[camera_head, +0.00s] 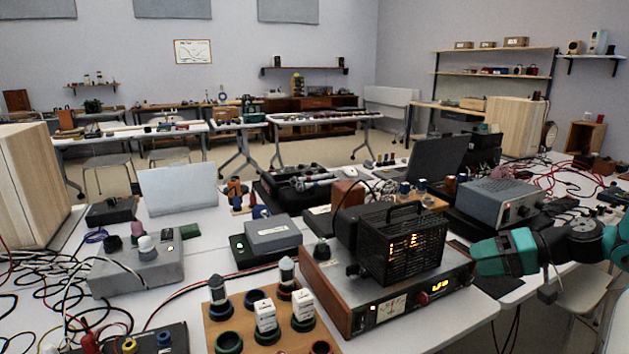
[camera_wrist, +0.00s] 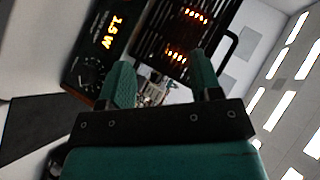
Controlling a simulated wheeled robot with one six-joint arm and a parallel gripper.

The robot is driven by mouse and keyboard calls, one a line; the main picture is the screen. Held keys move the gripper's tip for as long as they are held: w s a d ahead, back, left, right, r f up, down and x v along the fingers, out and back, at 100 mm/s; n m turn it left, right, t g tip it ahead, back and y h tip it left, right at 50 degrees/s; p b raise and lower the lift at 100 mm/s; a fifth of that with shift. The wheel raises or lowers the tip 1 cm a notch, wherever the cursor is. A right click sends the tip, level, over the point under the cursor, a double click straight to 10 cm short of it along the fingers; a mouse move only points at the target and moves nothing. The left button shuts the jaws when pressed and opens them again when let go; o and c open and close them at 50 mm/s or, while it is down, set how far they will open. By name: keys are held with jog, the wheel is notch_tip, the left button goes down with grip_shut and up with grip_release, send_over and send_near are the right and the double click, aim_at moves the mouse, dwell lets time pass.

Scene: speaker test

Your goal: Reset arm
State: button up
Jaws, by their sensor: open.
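My gripper (camera_wrist: 163,72) is open and empty in the wrist view, with its two teal fingers spread apart. In the head view my teal gripper end (camera_head: 492,255) is at the right, just beside the black caged unit (camera_head: 402,245) and the wood-sided amplifier (camera_head: 395,300). In the wrist view, behind the fingers, the caged unit (camera_wrist: 180,45) shows glowing orange lights and the amplifier (camera_wrist: 95,50) shows a lit "1.5W" display. The picture there is tilted. The gap between gripper and amplifier is hard to judge.
A wooden rack (camera_head: 220,325) with coloured rings and tubes stands at the front. A grey instrument box (camera_head: 500,203) and a dark laptop (camera_head: 437,158) stand behind my gripper. Loose cables (camera_head: 50,290) cover the left side. A white chair (camera_head: 585,290) is at the lower right.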

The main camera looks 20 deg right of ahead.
jog(key=a+r+n+g+h+p, duration=0.15)
jog(key=a+r, duration=0.25)
jog(key=a, duration=0.4)
jog(key=a+r+n+g+p, duration=0.1)
jog(key=a+r+n+g, duration=0.2)
jog(key=a, duration=0.5)
jog(key=a+r+n+g+p, duration=0.1)
jog(key=a+r+g, duration=0.2)
jog(key=a+r, duration=0.35)
jog(key=s+a+r+n+h+p, duration=0.1)
jog(key=s+a+r+n+h, duration=0.1)
jog(key=s+a, duration=0.5)
jog(key=s+a+r+n+g+h+p, duration=0.1)
jog(key=s+a+r+n+h+p, duration=0.1)
jog(key=s+a, duration=0.5)
jog(key=shift+s+a+r+n+p, duration=0.15)
jog(key=shift+s+r+n+p, duration=0.15)
jog(key=shift+s+r+n, duration=0.5)
jog(key=shift+s+f+m, duration=0.15)
jog(key=shift+m, duration=0.2)
